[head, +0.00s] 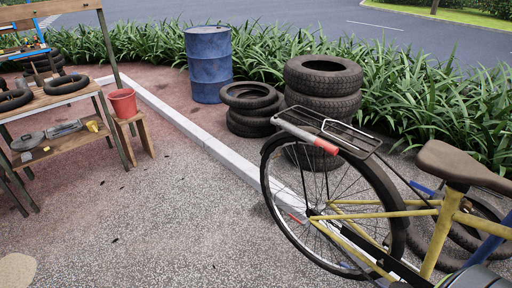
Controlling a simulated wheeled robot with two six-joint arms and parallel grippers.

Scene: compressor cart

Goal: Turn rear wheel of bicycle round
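A bicycle with a yellow frame (443,232) stands at the right, its rear end toward the middle of the head view. Its rear wheel (311,212) has a dark tyre, thin spokes and a hub near the middle of the view. A black rear rack (340,134) with a red piece sits above the wheel. A brown saddle (465,163) is farther right. Neither of my grippers is in view.
Stacked tyres (325,78) and a blue barrel (209,62) stand behind the kerb (190,130) before plants. Other tyres lie behind the bicycle. A wooden workbench (60,98) and a red bucket (123,103) on a stool are at left. The gravel left of the wheel is clear.

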